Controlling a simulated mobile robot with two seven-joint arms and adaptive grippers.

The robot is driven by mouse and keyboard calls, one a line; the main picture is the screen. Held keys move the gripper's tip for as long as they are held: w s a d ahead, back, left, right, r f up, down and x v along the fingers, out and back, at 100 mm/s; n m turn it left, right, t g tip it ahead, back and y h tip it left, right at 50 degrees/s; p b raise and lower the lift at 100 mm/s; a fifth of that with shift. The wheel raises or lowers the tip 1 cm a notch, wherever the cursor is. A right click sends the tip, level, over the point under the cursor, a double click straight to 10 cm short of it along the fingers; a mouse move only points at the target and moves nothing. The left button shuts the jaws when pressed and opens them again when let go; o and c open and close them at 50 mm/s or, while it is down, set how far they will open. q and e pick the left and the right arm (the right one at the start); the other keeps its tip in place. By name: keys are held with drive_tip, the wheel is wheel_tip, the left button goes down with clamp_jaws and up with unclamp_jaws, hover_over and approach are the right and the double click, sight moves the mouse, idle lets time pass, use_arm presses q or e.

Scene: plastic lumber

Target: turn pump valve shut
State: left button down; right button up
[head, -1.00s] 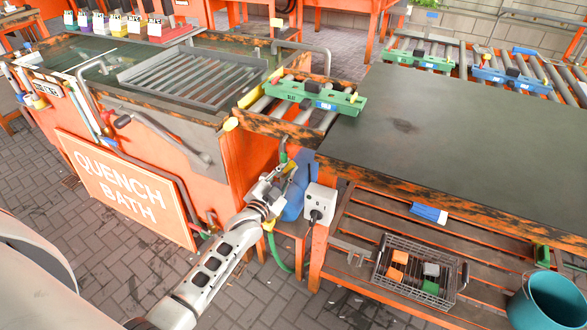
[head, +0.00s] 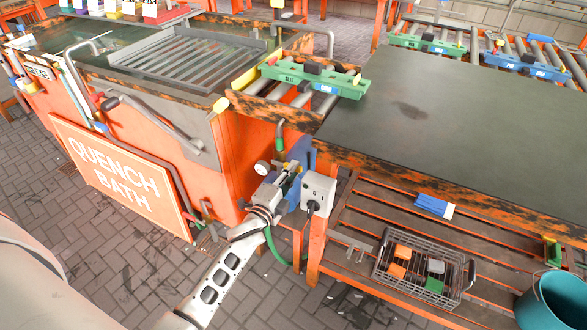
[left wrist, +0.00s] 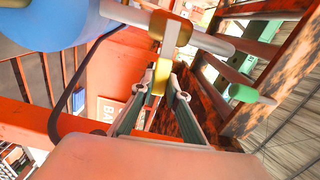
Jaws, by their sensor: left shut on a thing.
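The blue pump (head: 304,155) stands in the gap between the quench bath and the dark-topped table, partly hidden by my left gripper and a white socket box. A yellow valve handle (left wrist: 161,72) on a pale pipe shows in the left wrist view, with the pump's blue body (left wrist: 45,22) at upper left. My left gripper (head: 285,184) is at the valve, and its two fingers (left wrist: 160,84) are shut on the yellow handle. In the head view the gripper hides much of the valve. My right gripper is not in view.
The orange quench bath (head: 243,150) is left of the gripper and the white socket box (head: 318,190) is close on its right. A green hose (head: 275,250) hangs below. A wire basket (head: 456,290) with several blocks sits on the lower shelf.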

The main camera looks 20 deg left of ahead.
use_arm(q)
drive_tip(key=shift+f+m+b, duration=0.3)
drive_tip(key=shift+f+m, duration=0.2)
drive_tip(key=shift+m, duration=0.1)
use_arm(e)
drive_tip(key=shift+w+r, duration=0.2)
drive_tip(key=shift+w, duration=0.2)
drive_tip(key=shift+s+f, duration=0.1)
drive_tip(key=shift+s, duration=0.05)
use_arm(q)
drive_tip(key=c, duration=2)
unclamp_jaws()
drive_tip(key=shift+o, duration=0.2)
drive_tip(key=shift+s, duration=0.1)
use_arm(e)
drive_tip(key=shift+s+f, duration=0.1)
use_arm(q)
drive_tip(key=s, duration=1.1)
drive_tip(key=shift+s+a, duration=0.2)
drive_tip(key=shift+s, duration=0.2)
